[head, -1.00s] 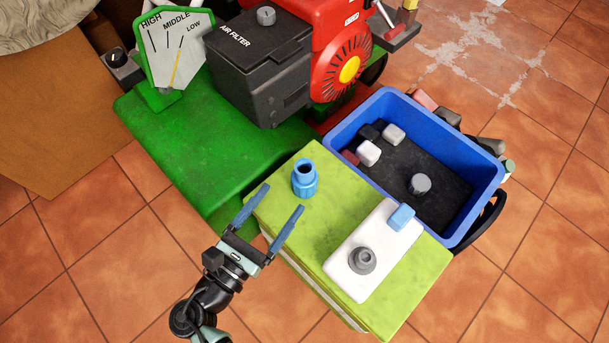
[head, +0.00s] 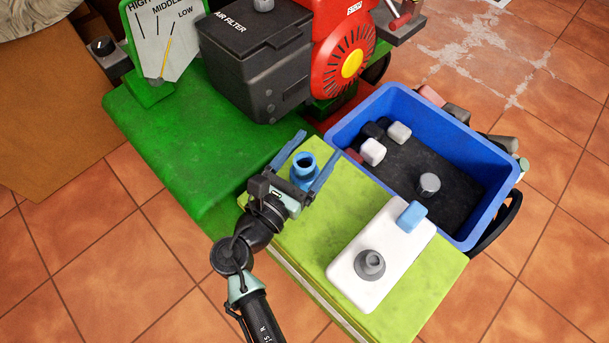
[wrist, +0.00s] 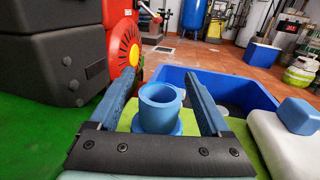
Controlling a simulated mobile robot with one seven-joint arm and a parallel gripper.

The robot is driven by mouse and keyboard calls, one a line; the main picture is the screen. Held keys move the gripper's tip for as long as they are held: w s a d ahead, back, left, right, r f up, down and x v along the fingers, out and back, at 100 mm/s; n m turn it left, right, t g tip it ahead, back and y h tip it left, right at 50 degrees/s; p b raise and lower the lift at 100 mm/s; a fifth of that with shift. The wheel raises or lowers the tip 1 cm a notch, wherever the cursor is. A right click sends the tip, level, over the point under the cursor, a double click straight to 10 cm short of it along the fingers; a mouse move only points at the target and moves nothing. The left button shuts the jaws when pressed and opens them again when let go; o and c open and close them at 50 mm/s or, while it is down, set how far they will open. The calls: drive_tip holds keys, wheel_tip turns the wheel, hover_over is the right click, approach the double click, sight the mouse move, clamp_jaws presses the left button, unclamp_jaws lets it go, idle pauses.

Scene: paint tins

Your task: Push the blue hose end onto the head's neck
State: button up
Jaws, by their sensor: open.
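The blue hose end (head: 304,168) stands upright on the yellow-green block top, its round opening facing up. My gripper (head: 307,150) is open, with one finger on each side of the hose end. In the wrist view the hose end (wrist: 159,108) sits between the two fingers (wrist: 161,88), with a visible gap on each side. The white head (head: 383,252) lies on the same block to the right, with a grey neck (head: 370,264) pointing up and a light blue block (head: 411,214) at its far end. The neck is out of the wrist view.
A blue crate (head: 478,214) with small blocks and a grey knob inside stands behind the yellow-green block (head: 300,262). A green machine deck (head: 190,150) with a black air filter box (head: 255,65) and red engine (head: 345,45) is at the left and back.

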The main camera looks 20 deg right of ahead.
clamp_jaws()
idle(0.4)
drive_tip(key=shift+r, duration=0.15)
wheel_tip(320, 180, up, 10)
drive_tip(key=p, duration=0.7)
